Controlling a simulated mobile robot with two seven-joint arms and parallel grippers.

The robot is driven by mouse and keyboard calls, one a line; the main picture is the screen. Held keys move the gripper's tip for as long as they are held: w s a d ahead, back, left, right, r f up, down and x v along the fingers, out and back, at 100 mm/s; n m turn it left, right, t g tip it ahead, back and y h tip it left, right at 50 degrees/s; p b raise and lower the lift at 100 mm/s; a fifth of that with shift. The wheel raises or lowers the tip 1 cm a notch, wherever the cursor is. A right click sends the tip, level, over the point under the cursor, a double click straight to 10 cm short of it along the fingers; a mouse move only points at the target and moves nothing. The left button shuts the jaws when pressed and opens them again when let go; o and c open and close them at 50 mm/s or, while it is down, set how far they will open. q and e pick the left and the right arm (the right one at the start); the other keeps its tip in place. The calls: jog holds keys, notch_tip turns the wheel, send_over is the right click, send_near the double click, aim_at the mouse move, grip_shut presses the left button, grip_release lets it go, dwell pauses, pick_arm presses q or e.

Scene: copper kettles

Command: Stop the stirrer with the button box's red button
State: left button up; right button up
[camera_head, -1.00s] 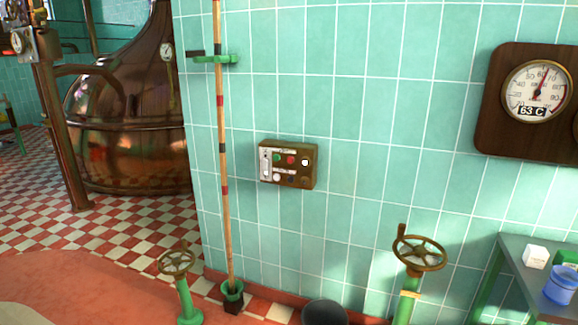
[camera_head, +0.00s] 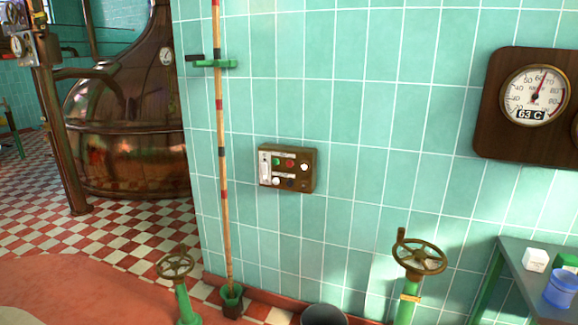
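The button box (camera_head: 287,169) is a small brown box fixed to the green tiled wall, near the middle of the head view. Its front carries a red button (camera_head: 291,163), a green button (camera_head: 276,161) to the left of that, a white knob or button at the right, and darker and white ones in a lower row. A pale strip runs down its left side. The stirrer itself cannot be made out. Neither of my grippers is in view.
A striped pole (camera_head: 222,190) stands left of the box in a green holder. Handwheel valves (camera_head: 419,257) (camera_head: 175,266) stand low in front of the wall. A dark bucket (camera_head: 324,315) is at the bottom. A table (camera_head: 520,275) is at right, a copper kettle (camera_head: 127,130) at back left.

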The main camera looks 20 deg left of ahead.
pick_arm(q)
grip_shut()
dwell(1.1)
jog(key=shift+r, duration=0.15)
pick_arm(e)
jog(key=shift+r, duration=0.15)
pick_arm(q)
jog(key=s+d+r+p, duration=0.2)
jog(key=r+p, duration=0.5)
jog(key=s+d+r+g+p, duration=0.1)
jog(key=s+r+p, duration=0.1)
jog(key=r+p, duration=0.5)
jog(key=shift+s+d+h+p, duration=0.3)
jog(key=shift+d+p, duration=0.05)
jog(key=shift+p, duration=0.1)
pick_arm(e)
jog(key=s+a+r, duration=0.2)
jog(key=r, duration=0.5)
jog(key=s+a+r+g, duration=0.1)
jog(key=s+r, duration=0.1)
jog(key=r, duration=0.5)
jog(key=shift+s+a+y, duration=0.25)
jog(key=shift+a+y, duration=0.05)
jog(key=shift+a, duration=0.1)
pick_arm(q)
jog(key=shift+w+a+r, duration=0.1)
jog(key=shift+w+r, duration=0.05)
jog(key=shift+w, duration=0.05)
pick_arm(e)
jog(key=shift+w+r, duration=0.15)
